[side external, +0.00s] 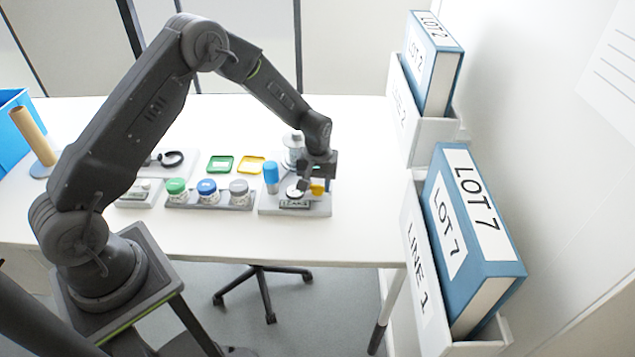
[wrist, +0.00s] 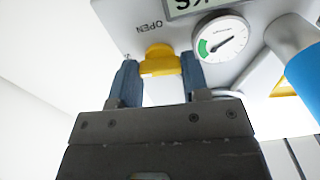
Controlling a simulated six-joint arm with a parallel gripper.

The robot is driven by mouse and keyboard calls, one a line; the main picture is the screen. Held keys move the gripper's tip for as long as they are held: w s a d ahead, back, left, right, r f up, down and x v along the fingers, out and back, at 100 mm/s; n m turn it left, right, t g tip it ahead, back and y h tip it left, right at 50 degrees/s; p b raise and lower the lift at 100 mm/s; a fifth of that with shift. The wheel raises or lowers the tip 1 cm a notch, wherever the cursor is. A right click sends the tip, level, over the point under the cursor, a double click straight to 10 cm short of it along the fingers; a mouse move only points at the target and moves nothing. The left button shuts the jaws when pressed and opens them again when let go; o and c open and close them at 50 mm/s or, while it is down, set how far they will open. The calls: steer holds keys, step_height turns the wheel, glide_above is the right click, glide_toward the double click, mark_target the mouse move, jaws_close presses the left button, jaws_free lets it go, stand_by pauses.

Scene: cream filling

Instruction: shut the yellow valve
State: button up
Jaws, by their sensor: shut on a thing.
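In the side view the yellow valve (side external: 318,188) shows at the right of the filling station (side external: 268,208), under my gripper (side external: 318,178). The far side of the handle is hidden from the side view.
A round gauge (wrist: 220,40) with a green zone is beside the valve. A blue cylinder (side external: 271,177) stands left of it. Jars with green, blue and grey lids sit in a rack (side external: 210,205). Green (side external: 220,165) and yellow trays (side external: 251,165) lie behind. Binders (side external: 470,225) stand at the right.

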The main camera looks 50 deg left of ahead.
mark_target(318, 185)
steer(key=shift+n, duration=0.7)
steer(key=o, duration=0.9)
steer(key=shift+s, duration=0.1)
steer(key=shift+a, duration=0.15)
steer(key=shift+r, duration=0.1)
steer(key=shift+r, duration=0.4)
step_height(318, 185, up, 13)
steer(key=shift+f, duration=0.1)
